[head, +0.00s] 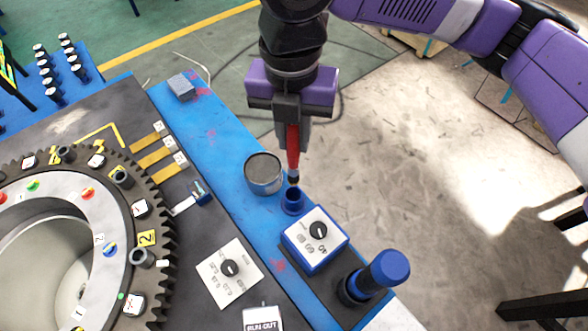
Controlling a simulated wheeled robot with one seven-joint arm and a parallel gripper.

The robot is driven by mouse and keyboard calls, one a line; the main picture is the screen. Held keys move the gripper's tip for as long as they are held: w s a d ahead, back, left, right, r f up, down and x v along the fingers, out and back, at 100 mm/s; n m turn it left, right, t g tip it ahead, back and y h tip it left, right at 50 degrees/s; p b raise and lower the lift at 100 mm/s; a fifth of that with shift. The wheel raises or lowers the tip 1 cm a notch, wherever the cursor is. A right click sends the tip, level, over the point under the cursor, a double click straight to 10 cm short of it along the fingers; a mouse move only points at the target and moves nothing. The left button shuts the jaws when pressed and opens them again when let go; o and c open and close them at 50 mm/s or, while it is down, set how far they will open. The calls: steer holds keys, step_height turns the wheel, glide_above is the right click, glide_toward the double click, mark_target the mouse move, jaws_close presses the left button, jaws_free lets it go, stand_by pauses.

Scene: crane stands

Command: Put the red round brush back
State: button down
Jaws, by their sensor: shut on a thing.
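My gripper (292,122) is shut on the red round brush (293,145) and holds it upright, its dark tip pointing down. The tip is just above a small blue round holder (293,200) on the blue bench edge. I cannot tell whether the tip has entered the holder's opening or is only in front of it in this view. The upper end of the brush is hidden between the fingers.
A grey metal cup (263,173) stands close left of the holder. A blue box with a dial (315,240) and a blue-capped cylinder (378,276) stand nearer. A large toothed ring (120,215) lies left.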

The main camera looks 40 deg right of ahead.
mark_target(294, 171)
step_height(294, 171, down, 11)
steer(key=shift+r, duration=0.15)
stand_by(0.4)
steer(key=c, duration=1.3)
jaws_free()
step_height(294, 171, up, 12)
steer(key=shift+a+r, duration=0.1)
